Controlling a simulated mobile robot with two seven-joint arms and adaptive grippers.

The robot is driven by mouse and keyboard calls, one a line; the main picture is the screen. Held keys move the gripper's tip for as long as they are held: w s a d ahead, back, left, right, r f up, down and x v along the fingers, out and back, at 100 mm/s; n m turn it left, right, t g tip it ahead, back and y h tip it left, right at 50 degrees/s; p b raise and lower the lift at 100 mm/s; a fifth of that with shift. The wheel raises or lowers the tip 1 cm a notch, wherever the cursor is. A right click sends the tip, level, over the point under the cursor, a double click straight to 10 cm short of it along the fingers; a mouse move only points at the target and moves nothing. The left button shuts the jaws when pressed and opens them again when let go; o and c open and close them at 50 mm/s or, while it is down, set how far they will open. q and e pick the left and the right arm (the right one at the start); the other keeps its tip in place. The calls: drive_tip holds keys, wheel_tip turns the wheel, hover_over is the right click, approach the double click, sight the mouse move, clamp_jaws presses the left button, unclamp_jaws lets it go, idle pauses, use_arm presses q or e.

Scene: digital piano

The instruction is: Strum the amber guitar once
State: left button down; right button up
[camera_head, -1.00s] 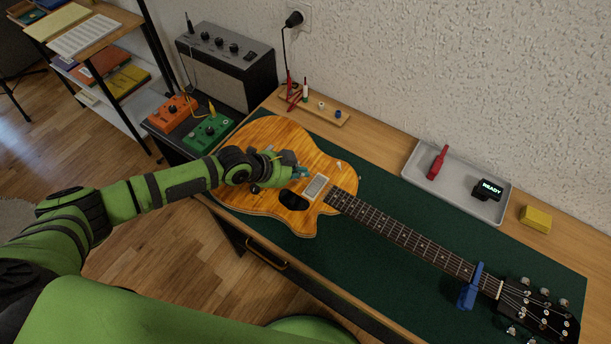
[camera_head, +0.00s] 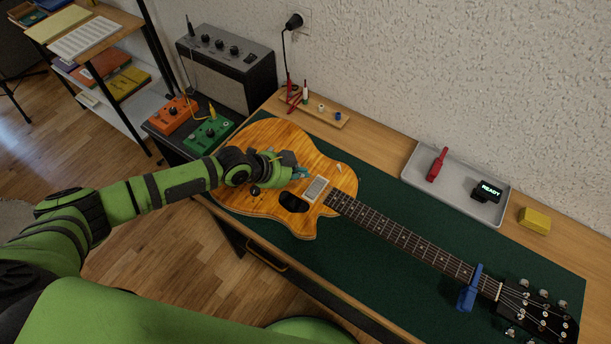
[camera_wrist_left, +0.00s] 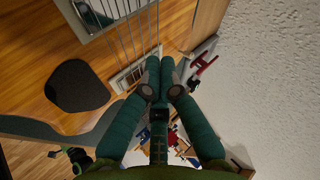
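The amber guitar (camera_head: 325,233) lies on its back on a dark green mat, its neck running to the lower right. My left gripper (camera_head: 301,173) is over the guitar's body, close to the strings beside the silver pickup (camera_head: 316,188). In the left wrist view the teal fingers of the left gripper (camera_wrist_left: 160,78) meet at their tips, with the strings (camera_wrist_left: 130,35) just ahead. I see nothing between the tips, and I cannot tell whether they touch a string. My right gripper is not in view.
A blue capo (camera_head: 469,290) sits on the neck near the headstock. A grey tray (camera_head: 418,164) holds a red tool and a display reading READY. A yellow block (camera_head: 535,220) is to its right. The amplifier (camera_head: 226,75) and two pedals stand at the upper left.

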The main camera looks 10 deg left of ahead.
sight(300, 180)
use_arm(q)
drive_tip(key=shift+r, duration=0.35)
wheel_tip(300, 180, up, 5)
drive_tip(key=p, duration=0.4)
drive_tip(key=shift+r, duration=0.1)
idle(0.6)
